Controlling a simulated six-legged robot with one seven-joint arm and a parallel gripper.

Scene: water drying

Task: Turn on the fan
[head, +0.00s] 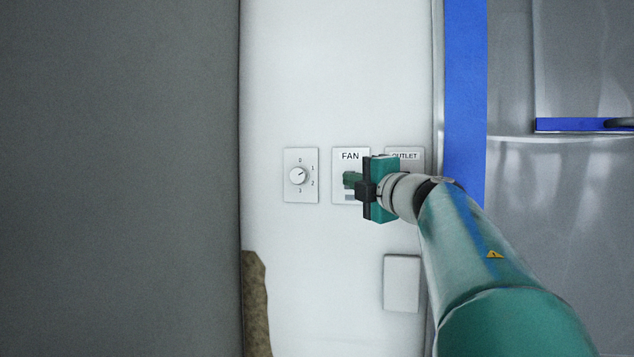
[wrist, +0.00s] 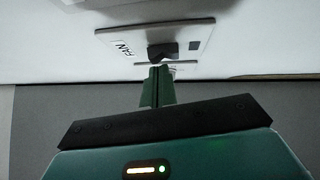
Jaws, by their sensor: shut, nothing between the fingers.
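The fan switch plate (head: 340,158) is a white plate labelled FAN on the white wall, in the middle of the head view. In the wrist view the plate (wrist: 118,36) is at the top, with a dark switch (wrist: 162,50) standing out from it. My gripper (head: 349,180) is in front of the plate and hides much of it in the head view. In the wrist view my gripper (wrist: 159,72) has its green fingers together and empty, with the tips just below the dark switch. I cannot tell whether the tips touch it.
A white dial plate (head: 300,176) with numbers is left of the fan plate. A plate labelled OUTLET (head: 408,156) is to the right, partly behind my gripper. A blank white plate (head: 402,283) is lower right. A blue vertical strip (head: 464,90) is at the wall's right.

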